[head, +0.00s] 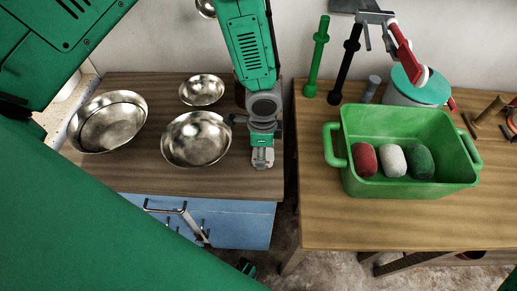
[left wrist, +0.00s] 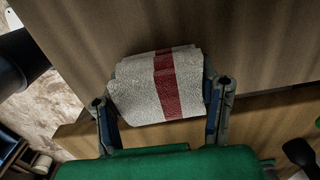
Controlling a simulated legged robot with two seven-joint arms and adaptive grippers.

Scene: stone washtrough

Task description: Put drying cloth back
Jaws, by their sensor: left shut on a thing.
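The drying cloth (left wrist: 135,92) is a folded white cloth with a red stripe in the left wrist view. My left gripper (left wrist: 160,98) is shut on it, with one finger at each side of the cloth. A wooden surface lies behind the cloth there; I cannot tell whether they touch. In the head view my left gripper (head: 262,160) points down over the right end of the left wooden counter (head: 150,172), right of the metal bowls. The cloth is mostly hidden by the gripper there. My right gripper is not in view.
Metal bowls (head: 197,139) stand on the left counter above a blue cabinet (head: 235,222). A narrow gap separates it from the right wooden table (head: 390,228). There a green tub (head: 408,122) holds red, white and green rolls. The right table's front is clear.

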